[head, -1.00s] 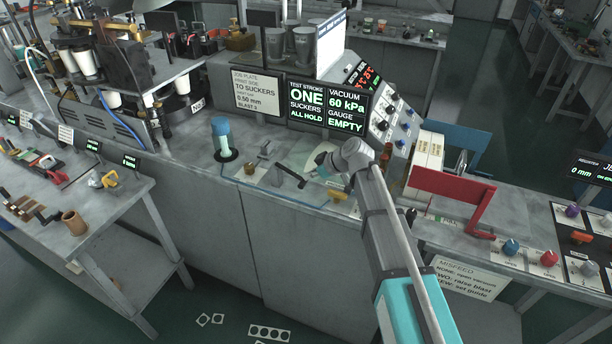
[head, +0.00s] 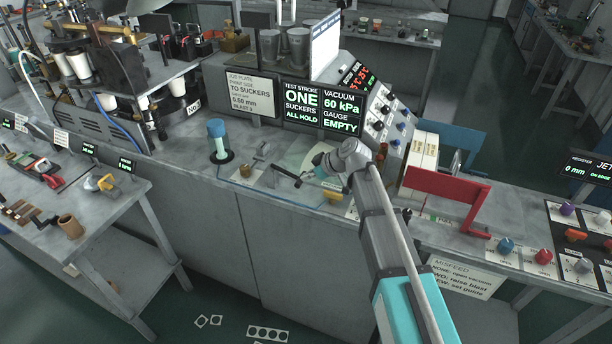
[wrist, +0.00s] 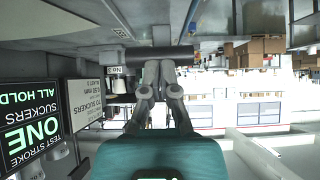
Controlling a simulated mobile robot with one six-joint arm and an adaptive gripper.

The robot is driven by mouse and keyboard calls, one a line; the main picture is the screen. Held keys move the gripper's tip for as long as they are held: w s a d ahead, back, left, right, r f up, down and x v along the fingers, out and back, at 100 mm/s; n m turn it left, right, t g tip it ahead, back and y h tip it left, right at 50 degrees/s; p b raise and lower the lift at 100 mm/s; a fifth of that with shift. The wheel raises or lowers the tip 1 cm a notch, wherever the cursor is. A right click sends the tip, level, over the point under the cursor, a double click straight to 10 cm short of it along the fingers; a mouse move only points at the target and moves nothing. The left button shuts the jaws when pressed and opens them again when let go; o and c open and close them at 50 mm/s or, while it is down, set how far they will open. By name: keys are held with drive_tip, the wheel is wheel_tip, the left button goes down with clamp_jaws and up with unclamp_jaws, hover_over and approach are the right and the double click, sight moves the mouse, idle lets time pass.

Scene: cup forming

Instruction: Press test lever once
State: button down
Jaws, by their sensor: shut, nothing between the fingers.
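A dark lever (head: 285,175) with a bar handle stands on the bench top, just left of my gripper in the head view. I take it to be the test lever. My gripper (wrist: 157,68) is shut and empty. In the upside-down wrist view, its fingertips reach a dark horizontal bar (wrist: 105,55), which looks like the lever's handle. I cannot tell whether they touch. The display (head: 301,99) behind reads "TEST STROKE ONE, SUCKERS ALL HOLD". The neighbouring display (head: 343,110) reads "VACUUM 60 kPa, GAUGE EMPTY".
A blue-capped cylinder (head: 217,142) stands left of the lever. A red bracket (head: 447,190) and a knob panel (head: 390,118) stand to the right.

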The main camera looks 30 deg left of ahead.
drive_tip(key=p+v, duration=0.7)
drive_tip(key=v, duration=0.4)
drive_tip(key=shift+w+d+r, duration=0.2)
drive_tip(key=shift+d+r, duration=0.05)
idle(0.6)
drive_tip(key=s+d+f+m+h, duration=0.3)
drive_tip(key=d+m, duration=0.3)
drive_tip(key=d, duration=0.8)
drive_tip(key=s+d+f+m+h+b, duration=0.1)
drive_tip(key=s+d+f+m+h, duration=0.2)
drive_tip(key=d, duration=1.1)
drive_tip(key=s+d+f+m+h+b, duration=0.1)
drive_tip(key=s+d+f+m+h, duration=0.2)
drive_tip(key=d+m, duration=0.6)
drive_tip(key=s+d, duration=0.1)
drive_tip(key=d, duration=0.4)
drive_tip(key=shift+s+d+m+t, duration=0.3)
drive_tip(key=shift+d+m, duration=0.1)
